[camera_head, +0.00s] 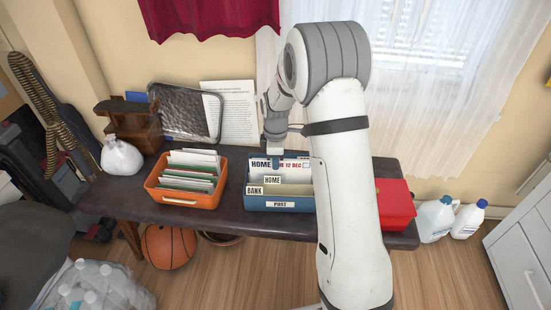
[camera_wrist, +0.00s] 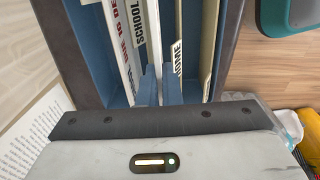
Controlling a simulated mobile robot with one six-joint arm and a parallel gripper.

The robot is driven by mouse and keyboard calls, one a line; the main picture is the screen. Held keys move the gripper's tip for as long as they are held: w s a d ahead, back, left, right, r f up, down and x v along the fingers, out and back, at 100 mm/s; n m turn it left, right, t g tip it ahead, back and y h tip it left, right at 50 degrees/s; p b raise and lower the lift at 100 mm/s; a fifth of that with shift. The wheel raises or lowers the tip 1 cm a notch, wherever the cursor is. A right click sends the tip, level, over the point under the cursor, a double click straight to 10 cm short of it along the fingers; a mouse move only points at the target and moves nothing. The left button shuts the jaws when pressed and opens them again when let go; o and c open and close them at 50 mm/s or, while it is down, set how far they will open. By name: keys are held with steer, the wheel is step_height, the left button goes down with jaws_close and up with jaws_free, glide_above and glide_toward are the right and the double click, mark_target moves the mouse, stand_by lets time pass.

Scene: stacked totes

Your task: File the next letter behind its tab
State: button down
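The blue tote (camera_head: 243,203) labelled POST stands on the dark table. It holds upright tab dividers, with a BANK tab (camera_head: 255,190) in front and a HOME tab (camera_head: 272,180) behind it. My gripper (camera_head: 276,157) reaches down over this letter's top edge. In the wrist view the fingers (camera_wrist: 160,88) sit close together on either side of the letter (camera_wrist: 153,35), beside the HOME tab (camera_wrist: 178,50) and near a SCHOOL card (camera_wrist: 135,40). The fingertips' lower contact is hard to see.
An orange tote (camera_head: 184,199) with several white and green upright papers stands to the left. A red box (camera_head: 395,203) sits right of the blue tote, partly behind my arm. A metal tray (camera_head: 185,112) and a printed sheet (camera_head: 229,112) lean at the wall.

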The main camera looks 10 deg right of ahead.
steer(key=shift+f, duration=0.1)
steer(key=c, duration=1.5)
jaws_free()
steer(key=shift+c, duration=0.2)
steer(key=shift+r+p, duration=1.05)
steer(key=shift+r, duration=2.85)
steer(key=shift+r, duration=0.25)
steer(key=s+d+r+m+t+p, duration=0.1)
steer(key=s+r+m+p, duration=0.45)
steer(key=r, duration=0.55)
steer(key=s+r+m+p, duration=0.2)
steer(key=s+r+p, duration=0.5)
steer(key=r, duration=0.4)
steer(key=s+r+m+t+p, duration=0.1)
steer(key=s+r+m+p, duration=0.7)
steer(key=s, duration=0.8)
step_height(320, 180, up, 3)
steer(key=shift+s+d+f+t, duration=0.1)
steer(key=shift+s+d+t, duration=0.1)
steer(key=shift+d+t, duration=0.15)
